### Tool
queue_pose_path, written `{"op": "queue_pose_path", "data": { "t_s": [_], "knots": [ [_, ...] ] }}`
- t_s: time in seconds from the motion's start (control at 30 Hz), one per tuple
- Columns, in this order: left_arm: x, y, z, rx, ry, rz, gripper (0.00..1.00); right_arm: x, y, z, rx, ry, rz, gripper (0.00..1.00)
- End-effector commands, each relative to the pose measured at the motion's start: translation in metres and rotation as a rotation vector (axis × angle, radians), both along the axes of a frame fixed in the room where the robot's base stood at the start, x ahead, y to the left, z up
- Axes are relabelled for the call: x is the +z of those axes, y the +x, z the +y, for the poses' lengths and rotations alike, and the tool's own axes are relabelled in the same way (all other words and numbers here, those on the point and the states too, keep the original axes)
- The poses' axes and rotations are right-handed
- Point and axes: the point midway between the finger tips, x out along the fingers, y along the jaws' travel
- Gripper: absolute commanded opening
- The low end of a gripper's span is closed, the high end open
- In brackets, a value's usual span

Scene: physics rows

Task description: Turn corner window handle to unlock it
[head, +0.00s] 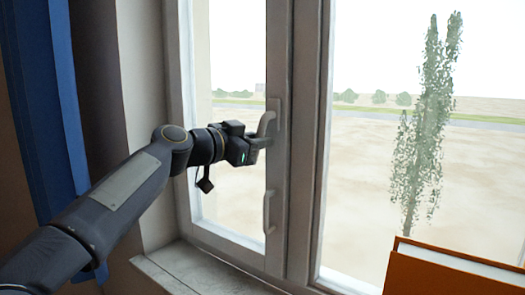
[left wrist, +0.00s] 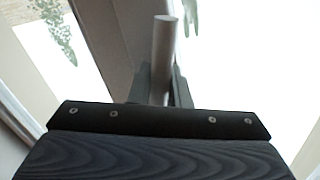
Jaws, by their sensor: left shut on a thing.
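The corner window's light grey handle (head: 267,124) sits on the frame post between two panes. My left gripper (head: 260,142) reaches in from the left and is shut on this handle near its lower part. In the left wrist view the handle (left wrist: 164,48) shows as a pale round-ended bar standing up between the two dark fingers of my left gripper (left wrist: 165,88). Part of the handle is hidden by the gripper. The sash (head: 280,60) looks closed against its frame. My right gripper is not in view.
A second, slim grey handle (head: 269,212) is lower on the same post. A white marble-like sill (head: 190,268) runs below. A blue curtain or panel (head: 50,90) hangs at the left. An orange box or book (head: 445,272) stands at the lower right.

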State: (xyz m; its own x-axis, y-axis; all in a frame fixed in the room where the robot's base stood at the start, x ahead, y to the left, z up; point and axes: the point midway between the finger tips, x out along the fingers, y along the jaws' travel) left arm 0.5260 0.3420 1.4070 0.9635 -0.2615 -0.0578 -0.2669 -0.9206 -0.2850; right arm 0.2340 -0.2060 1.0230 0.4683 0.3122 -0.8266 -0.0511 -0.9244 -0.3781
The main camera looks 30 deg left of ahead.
Motion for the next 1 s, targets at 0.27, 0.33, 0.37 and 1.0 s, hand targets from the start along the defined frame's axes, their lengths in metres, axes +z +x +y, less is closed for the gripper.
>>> {"op": "queue_pose_path", "data": {
  "t_s": [0.27, 0.33, 0.37, 1.0],
  "knots": [
    [0.004, 0.001, 0.013, 0.0, 0.265, -0.022, 0.0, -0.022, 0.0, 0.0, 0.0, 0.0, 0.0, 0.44],
    [0.007, 0.002, 0.016, 0.0, 0.331, -0.028, 0.0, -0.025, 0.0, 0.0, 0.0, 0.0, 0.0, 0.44],
    [0.008, 0.002, 0.017, -0.001, 0.36, -0.029, 0.0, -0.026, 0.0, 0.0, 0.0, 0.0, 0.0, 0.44],
    [0.038, 0.003, 0.033, -0.002, 0.957, -0.075, 0.0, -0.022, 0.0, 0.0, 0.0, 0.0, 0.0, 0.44]
  ]
}}
